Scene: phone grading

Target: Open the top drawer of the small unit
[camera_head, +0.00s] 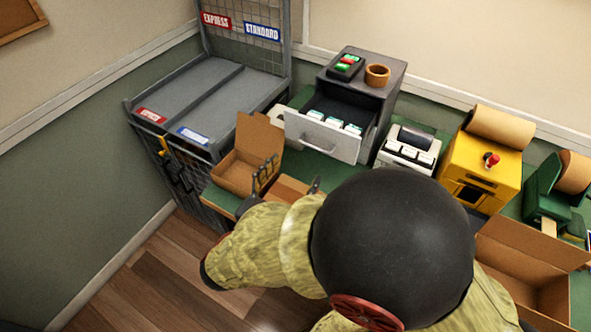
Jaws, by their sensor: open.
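The small grey unit (387,98) stands on the green worktable. Its top drawer (322,143) is pulled out towards me, with a pale front and a handle on it. Several white-and-green items (333,122) lie inside. My gripper (291,183) is open in front of and below the drawer front, a little apart from it in the picture.
An open cardboard box (240,158) stands left of the gripper, near a grey-topped cage (210,85) with EXPRESS and STANDARD signs. A white device (408,150) and a yellow machine (485,160) stand right of the unit. Another open box (530,255) is at lower right.

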